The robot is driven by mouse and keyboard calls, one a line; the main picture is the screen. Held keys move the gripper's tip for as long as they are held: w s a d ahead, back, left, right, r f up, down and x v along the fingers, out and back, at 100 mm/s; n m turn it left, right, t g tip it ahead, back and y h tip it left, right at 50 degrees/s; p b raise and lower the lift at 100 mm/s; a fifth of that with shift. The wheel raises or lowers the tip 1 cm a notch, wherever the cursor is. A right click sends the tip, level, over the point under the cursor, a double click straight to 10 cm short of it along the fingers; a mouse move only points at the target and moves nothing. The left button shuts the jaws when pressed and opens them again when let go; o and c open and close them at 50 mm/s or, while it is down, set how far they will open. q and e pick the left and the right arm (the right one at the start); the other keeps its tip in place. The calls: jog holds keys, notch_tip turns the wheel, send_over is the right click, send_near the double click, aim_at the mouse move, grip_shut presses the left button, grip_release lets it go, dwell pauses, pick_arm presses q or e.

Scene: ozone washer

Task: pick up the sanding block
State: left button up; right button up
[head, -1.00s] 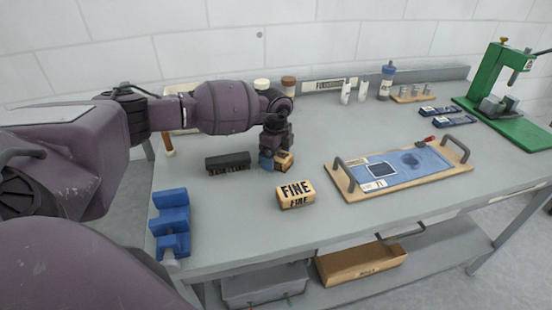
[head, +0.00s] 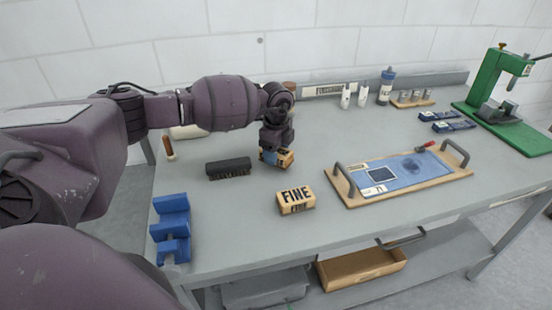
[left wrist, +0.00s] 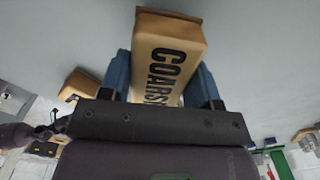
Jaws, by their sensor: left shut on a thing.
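My left gripper (head: 272,153) is shut on a tan sanding block (head: 286,157), with its blue fingertips on either side of it. In the left wrist view the block (left wrist: 168,50) shows large dark letters beginning "COARS", and the fingers (left wrist: 160,85) clasp its two sides. The gripper hides part of the block in the head view. The block looks slightly tilted and a little above the bench. A second tan block marked "FINE" (head: 296,200) lies on the bench nearer the front edge, apart from the gripper. My right gripper is not in view.
A black brush (head: 228,168) lies left of the gripper. A blue stepped holder (head: 172,230) stands at the front left. A wooden board with grey handles (head: 398,178) lies to the right. A green press (head: 500,95) stands far right. The bench between is clear.

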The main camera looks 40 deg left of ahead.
pick_arm(q)
notch_tip(320, 180, up, 17)
jog(key=o, duration=0.3)
jog(key=shift+c, duration=0.8)
